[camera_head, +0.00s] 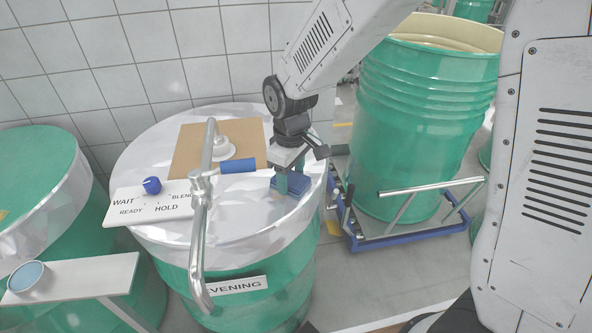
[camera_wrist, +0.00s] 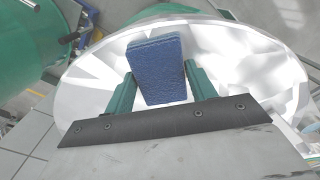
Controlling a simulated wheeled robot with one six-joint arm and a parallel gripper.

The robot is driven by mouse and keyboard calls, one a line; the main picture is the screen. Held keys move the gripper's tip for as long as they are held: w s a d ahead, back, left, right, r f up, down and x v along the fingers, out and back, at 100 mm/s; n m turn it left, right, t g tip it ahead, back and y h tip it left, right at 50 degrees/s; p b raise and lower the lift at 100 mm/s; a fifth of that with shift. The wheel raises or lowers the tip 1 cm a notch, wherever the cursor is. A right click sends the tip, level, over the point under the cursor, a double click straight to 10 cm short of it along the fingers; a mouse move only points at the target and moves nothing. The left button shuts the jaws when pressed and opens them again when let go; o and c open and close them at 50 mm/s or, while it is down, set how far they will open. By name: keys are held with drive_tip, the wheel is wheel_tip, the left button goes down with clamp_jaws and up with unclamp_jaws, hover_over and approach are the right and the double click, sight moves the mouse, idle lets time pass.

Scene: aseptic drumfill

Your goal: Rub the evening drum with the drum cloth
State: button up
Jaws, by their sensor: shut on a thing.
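The evening drum (camera_head: 255,296) is green, with a white crinkled cover over its top and a label reading EVENING on its front. The drum cloth (camera_head: 290,186) is a blue pad at the right part of the drum top. My gripper (camera_head: 292,184) points down there, shut on the cloth. In the wrist view the blue cloth (camera_wrist: 157,70) sits between the two green fingers of my gripper (camera_wrist: 160,85), with the white drum cover (camera_wrist: 240,60) behind it. Whether the cloth touches the cover I cannot tell for sure.
A steel pipe with a blue handle (camera_head: 238,166) rises in front of the drum top. A sign board with a blue knob (camera_head: 152,185) and a brown board with a white fitting (camera_head: 232,140) lie left of my gripper. An open green drum (camera_head: 415,130) stands on a blue trolley at right.

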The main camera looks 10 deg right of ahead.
drive_tip(key=shift+s+a, duration=2.15)
drive_tip(key=shift+a, duration=0.05)
drive_tip(key=shift+w+r, duration=0.1)
drive_tip(key=shift+r, duration=3)
drive_tip(key=shift+r, duration=0.15)
drive_tip(key=shift+r, duration=1.35)
